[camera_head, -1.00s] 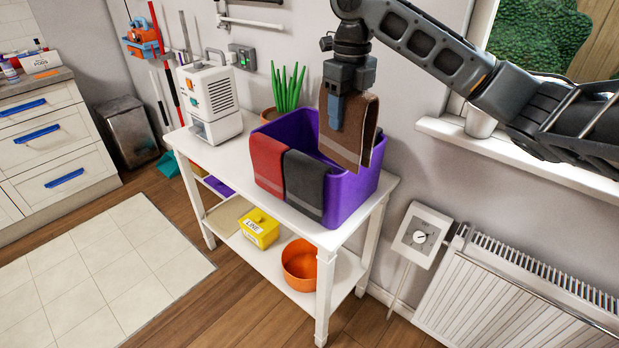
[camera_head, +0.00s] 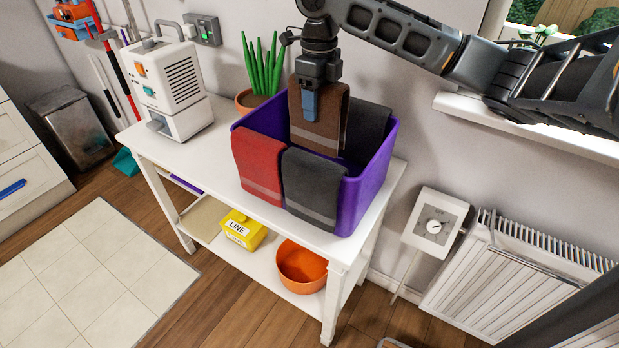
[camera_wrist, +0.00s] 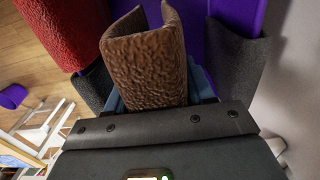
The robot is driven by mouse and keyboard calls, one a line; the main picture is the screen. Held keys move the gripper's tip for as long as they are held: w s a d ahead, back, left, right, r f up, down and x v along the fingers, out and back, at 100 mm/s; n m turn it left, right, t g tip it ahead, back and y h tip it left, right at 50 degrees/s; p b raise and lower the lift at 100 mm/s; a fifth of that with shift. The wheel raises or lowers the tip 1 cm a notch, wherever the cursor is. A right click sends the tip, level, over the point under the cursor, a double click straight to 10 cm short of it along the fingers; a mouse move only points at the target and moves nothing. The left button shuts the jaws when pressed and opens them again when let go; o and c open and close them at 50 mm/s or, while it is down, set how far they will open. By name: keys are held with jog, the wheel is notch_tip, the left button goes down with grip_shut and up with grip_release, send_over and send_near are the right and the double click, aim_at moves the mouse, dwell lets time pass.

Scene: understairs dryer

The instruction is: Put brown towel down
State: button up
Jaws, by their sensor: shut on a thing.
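The brown towel (camera_head: 319,124) hangs folded from my gripper (camera_head: 309,103), which is shut on it. In the head view, the towel is over the purple bin (camera_head: 358,200), with its lower part inside or just behind the front rim; I cannot tell whether it touches anything. In the wrist view, the brown towel (camera_wrist: 145,62) fills the middle, between the jaws of my gripper (camera_wrist: 160,92). A red towel (camera_head: 257,163) and a dark grey towel (camera_head: 312,186) hang over the bin's front rim. Another dark grey towel (camera_head: 368,128) is at the bin's back side.
The bin stands on a white table (camera_head: 210,150). A potted plant (camera_head: 262,75) and a white machine (camera_head: 172,85) stand beside it. The lower shelf holds a yellow box (camera_head: 241,232) and an orange bowl (camera_head: 301,266). A radiator (camera_head: 520,270) and windowsill (camera_head: 530,130) are at right.

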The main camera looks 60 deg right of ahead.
aim_at(317, 146)
jog(key=shift+d+f+p, duration=0.1)
jog(key=shift+f+p, duration=0.3)
jog(key=shift+f, duration=5.5)
jog(key=shift+f, duration=0.1)
jog(key=shift+f, duration=0.1)
jog(key=o, duration=1.2)
jog(key=shift+c, duration=0.2)
notch_tip(317, 146, up, 12)
jog(key=b, duration=0.1)
jog(key=shift+r+b, duration=0.25)
jog(key=shift+b, duration=0.05)
